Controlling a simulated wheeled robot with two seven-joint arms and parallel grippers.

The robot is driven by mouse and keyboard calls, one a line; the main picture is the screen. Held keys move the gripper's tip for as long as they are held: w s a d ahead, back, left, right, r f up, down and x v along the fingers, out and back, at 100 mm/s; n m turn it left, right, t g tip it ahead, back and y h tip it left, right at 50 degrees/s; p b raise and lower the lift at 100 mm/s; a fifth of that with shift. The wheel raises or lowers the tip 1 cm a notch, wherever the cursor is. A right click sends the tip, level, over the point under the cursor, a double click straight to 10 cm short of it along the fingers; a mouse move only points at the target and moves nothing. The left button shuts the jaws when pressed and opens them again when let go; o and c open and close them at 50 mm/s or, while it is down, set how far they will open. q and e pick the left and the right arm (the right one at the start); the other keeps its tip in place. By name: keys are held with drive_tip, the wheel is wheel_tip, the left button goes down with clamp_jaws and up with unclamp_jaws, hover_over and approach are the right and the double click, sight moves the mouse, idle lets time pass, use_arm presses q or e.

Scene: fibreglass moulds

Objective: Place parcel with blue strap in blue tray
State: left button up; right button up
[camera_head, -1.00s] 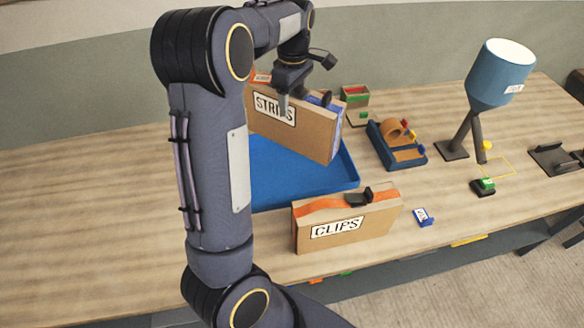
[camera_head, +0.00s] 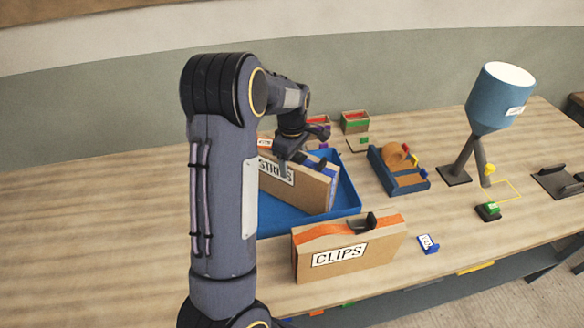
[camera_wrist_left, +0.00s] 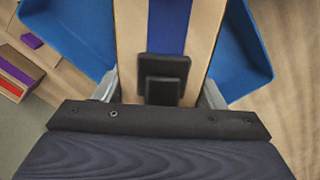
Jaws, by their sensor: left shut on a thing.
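The parcel with the blue strap (camera_head: 300,188) is a cardboard box with a white label, partly covered by my arm, that reads like STRIPS. My left gripper (camera_head: 296,158) is shut on it from above. In the left wrist view the blue strap (camera_wrist_left: 168,25) runs along the parcel's top, with a black handle (camera_wrist_left: 164,80) between the fingers. The blue tray (camera_head: 275,223) lies around and below the parcel; its walls show on both sides in the left wrist view (camera_wrist_left: 245,45). The parcel stands upright within the tray's outline. I cannot tell whether its bottom touches the tray floor. My right gripper is out of view.
A parcel with an orange strap labelled CLIPS (camera_head: 365,252) stands just in front of the tray. Small boxes (camera_head: 355,122) stand behind. The table's left side is clear.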

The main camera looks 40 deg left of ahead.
use_arm(q)
drive_tip(key=shift+f, duration=0.3)
drive_tip(key=o, duration=1.4)
drive_tip(key=shift+f, duration=0.2)
drive_tip(key=o, duration=0.4)
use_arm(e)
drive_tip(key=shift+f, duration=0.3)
use_arm(q)
drive_tip(key=shift+o, duration=0.2)
drive_tip(key=shift+r, duration=0.1)
